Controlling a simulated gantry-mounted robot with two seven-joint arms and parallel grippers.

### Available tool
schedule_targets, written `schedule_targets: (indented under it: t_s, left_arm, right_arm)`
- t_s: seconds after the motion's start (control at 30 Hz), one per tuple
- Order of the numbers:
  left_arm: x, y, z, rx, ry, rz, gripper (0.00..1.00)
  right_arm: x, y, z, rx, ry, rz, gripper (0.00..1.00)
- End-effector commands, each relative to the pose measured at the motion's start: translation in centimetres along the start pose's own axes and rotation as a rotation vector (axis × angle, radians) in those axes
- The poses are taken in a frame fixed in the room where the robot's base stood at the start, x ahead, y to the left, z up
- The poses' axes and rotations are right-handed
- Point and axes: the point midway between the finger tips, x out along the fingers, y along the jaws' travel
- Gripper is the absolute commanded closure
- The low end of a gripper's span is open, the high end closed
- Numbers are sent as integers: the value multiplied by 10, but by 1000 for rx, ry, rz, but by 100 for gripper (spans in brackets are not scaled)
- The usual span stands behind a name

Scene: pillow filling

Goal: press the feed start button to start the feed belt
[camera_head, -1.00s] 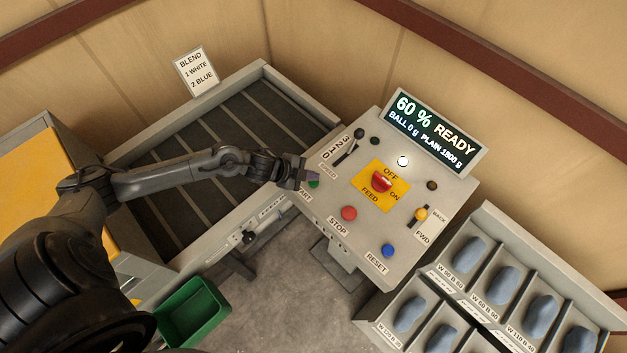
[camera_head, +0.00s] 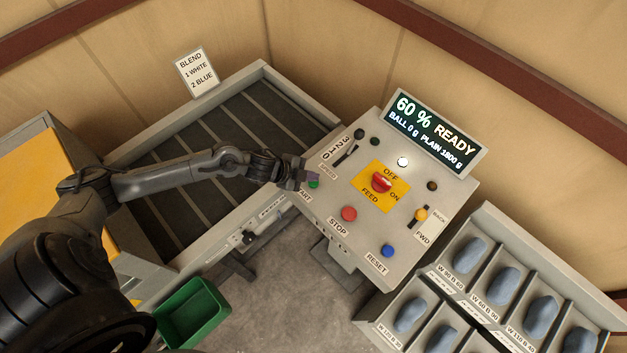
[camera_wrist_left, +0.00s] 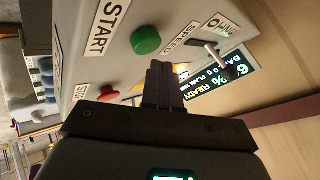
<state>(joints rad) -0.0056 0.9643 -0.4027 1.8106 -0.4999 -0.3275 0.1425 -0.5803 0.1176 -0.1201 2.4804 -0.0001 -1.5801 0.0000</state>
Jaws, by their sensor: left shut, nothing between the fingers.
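The green start button (camera_head: 313,184) sits at the left edge of the grey control panel (camera_head: 330,209). Its START label is partly covered by my gripper in the head view. My left gripper (camera_head: 309,177) is shut and empty, with its tips right by the button. In the left wrist view the green button (camera_wrist_left: 146,40) and the START label (camera_wrist_left: 107,27) show in full. There the shut fingers (camera_wrist_left: 163,70) are beside the button, apart from it in the picture. I cannot tell how high the tips are above the panel. My right gripper is not in view.
The red stop button (camera_head: 349,213), blue reset button (camera_head: 388,250) and red feed knob (camera_head: 382,182) share the panel. The display (camera_head: 434,131) reads 60 % READY. The dark slatted belt (camera_head: 205,160) lies left. A green bin (camera_head: 193,312) stands below it, and compartments (camera_head: 480,207) stand at right.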

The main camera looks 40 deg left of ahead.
Motion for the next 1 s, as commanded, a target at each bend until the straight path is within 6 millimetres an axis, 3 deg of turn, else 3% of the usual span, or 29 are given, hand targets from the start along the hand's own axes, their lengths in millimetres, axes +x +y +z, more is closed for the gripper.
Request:
schedule_targets:
  t_s: [1.0]
  left_arm:
    - [6, 4, 4, -1, 0, 0, 100]
  right_arm:
    - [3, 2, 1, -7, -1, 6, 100]
